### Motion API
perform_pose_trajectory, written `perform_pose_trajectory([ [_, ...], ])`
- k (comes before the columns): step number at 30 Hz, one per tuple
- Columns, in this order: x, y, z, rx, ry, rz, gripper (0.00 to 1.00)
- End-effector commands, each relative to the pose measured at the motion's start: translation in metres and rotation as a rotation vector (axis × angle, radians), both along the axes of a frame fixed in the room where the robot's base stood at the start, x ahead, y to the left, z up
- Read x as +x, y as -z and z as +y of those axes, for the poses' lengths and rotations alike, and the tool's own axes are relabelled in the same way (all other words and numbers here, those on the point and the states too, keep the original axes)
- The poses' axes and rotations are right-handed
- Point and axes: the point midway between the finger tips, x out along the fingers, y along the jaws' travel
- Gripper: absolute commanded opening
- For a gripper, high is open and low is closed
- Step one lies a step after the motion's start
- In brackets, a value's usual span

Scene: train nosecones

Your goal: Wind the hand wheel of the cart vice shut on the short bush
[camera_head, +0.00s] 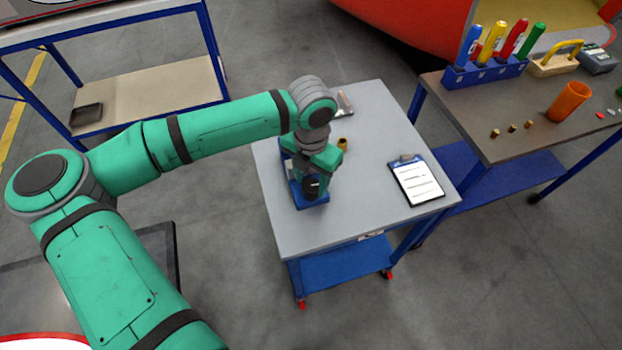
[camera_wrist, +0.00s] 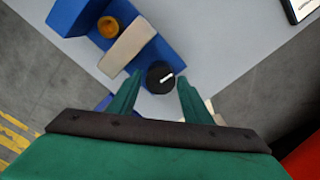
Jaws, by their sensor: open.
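The blue cart vice (camera_wrist: 160,32) is on the grey cart top, and its pale jaw block (camera_wrist: 127,50) shows in the wrist view. The brass-coloured short bush (camera_wrist: 107,27) stands beside that block; I cannot tell whether they touch. The bush also shows in the head view (camera_head: 342,144). The black hand wheel (camera_wrist: 160,77) has a white mark on its face. My gripper (camera_wrist: 160,88) is open, one green finger on each side of the wheel. Contact between fingers and wheel cannot be made out. In the head view my arm covers much of the vice.
A clipboard (camera_head: 416,180) lies on the right part of the cart top (camera_head: 370,215). A workbench (camera_head: 460,120) at the right carries a blue rack of coloured tools (camera_head: 485,72), several small brass pieces and an orange cup (camera_head: 569,101). The cart's front area is clear.

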Motion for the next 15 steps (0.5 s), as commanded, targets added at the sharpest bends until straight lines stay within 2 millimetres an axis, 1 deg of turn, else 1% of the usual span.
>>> perform_pose_trajectory([
  [5, 0.001, -0.018, 0.0, 0.002, 0.002, -0.003, 0.45],
  [15, 0.001, -0.08, -0.002, 0.002, 0.005, -0.003, 0.45],
])
